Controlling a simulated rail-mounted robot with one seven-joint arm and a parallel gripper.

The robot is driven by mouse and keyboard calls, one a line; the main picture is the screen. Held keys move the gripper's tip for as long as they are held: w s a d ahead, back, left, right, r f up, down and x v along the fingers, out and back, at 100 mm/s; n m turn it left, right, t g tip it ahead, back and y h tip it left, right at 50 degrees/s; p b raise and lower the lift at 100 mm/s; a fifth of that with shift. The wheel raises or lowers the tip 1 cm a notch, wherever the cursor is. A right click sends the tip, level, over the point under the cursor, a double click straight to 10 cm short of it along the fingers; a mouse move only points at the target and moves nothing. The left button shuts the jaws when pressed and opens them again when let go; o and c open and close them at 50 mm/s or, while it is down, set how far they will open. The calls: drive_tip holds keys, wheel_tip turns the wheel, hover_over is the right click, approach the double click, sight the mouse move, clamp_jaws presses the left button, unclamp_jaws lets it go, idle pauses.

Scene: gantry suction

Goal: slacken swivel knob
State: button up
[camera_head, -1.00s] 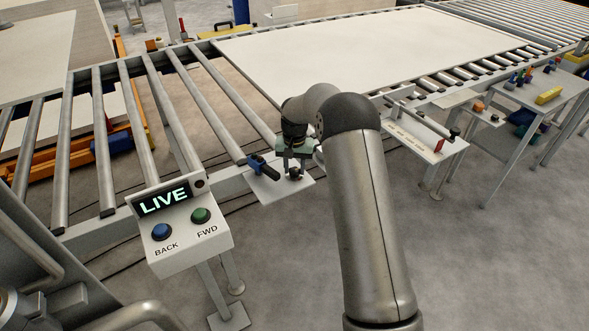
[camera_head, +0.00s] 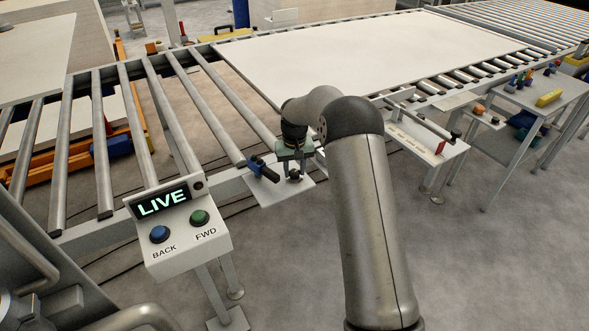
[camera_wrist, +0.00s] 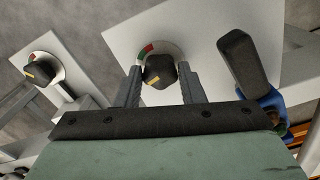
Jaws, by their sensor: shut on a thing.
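In the wrist view, a black knob (camera_wrist: 159,70) with a yellow mark stands on a pale plate (camera_wrist: 190,30). Its dial ring (camera_wrist: 147,50) shows red and green at the upper left, and the yellow mark points to the lower left. My gripper (camera_wrist: 162,78) is shut on this knob, one finger on each side. In the head view, the knob (camera_head: 295,175) shows small under my gripper (camera_head: 294,163), on the plate (camera_head: 285,192) beside the conveyor. The exact finger contact is too small to see there.
Close beside my gripper is a blue clamp with a black handle (camera_wrist: 245,60). A second black knob (camera_wrist: 40,72) sits on another plate at left. The control box (camera_head: 188,235) reads LIVE. A white board (camera_head: 370,55) lies on the rollers.

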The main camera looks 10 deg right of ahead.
sight(294, 172)
drive_tip(key=o, duration=1)
drive_tip(key=shift+r, duration=0.15)
wheel_tip(294, 172, up, 17)
drive_tip(key=shift+r+b, duration=0.1)
drive_tip(key=shift+b, duration=0.3)
